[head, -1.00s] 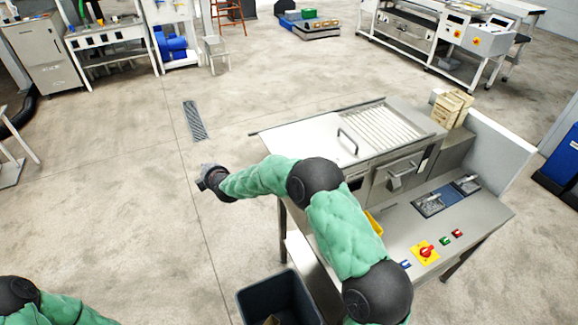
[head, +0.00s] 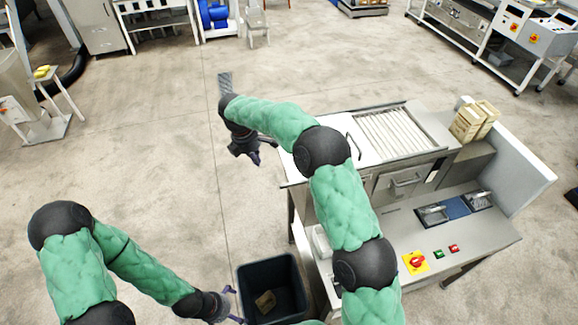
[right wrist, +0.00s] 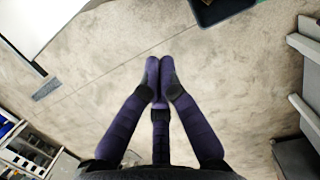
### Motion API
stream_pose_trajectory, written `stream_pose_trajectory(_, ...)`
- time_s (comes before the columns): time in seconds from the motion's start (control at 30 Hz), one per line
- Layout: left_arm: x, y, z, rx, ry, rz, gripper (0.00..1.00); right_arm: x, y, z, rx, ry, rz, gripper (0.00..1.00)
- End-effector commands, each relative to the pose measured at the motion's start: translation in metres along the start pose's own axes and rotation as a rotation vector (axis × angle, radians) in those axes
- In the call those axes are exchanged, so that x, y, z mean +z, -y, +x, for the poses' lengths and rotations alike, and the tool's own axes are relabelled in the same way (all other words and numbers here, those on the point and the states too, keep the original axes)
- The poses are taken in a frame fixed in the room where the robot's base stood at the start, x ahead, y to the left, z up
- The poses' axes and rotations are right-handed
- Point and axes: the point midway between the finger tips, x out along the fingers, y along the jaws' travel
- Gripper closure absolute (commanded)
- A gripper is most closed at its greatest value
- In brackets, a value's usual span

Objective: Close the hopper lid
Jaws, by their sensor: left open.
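The roller sheeter's hopper (head: 445,148) stands right of centre in the head view, its row of pale rollers (head: 392,133) uncovered. The hopper lid (head: 335,132) looks like the flat pale panel lying left of the rollers, with a dark bar handle (head: 354,146); my right arm hides part of it. My right gripper (head: 246,155) hangs over the floor left of the lid, apart from it. In the right wrist view its fingertips (right wrist: 160,75) meet with nothing between them. My left gripper (head: 236,305) is open and empty, low beside the grey bin.
The grey bin (head: 250,279) on the floor holds a brown piece. The sheeter's front shelf carries a red knob on a yellow plate (head: 415,262) and green and red buttons (head: 446,252). Boxes (head: 474,122) stand behind the hopper.

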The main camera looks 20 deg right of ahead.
Motion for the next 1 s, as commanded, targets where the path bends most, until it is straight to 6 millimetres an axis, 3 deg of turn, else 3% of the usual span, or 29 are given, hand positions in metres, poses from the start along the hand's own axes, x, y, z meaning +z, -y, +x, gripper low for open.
stream_pose_trajectory(0.1, 0.0, -0.001, -0.004, 0.0, 0.0, 0.0, 0.0, 0.008, 0.004, -0.007, -0.025, 0.045, 0.014, 1.0)
stream_pose_trajectory(0.23, 0.0, -0.001, -0.004, 0.0, 0.0, -0.001, 0.0, 0.011, 0.005, 0.001, -0.032, 0.055, 0.016, 1.0)
stream_pose_trajectory(0.77, 0.001, -0.006, -0.017, 0.0, 0.0, 0.0, 0.0, 0.015, 0.009, 0.091, -0.033, 0.052, 0.015, 1.0)
stream_pose_trajectory(1.0, 0.001, -0.009, -0.027, 0.0, 0.0, 0.0, 0.0, 0.045, 0.008, 0.097, -0.028, 0.05, 0.017, 1.0)
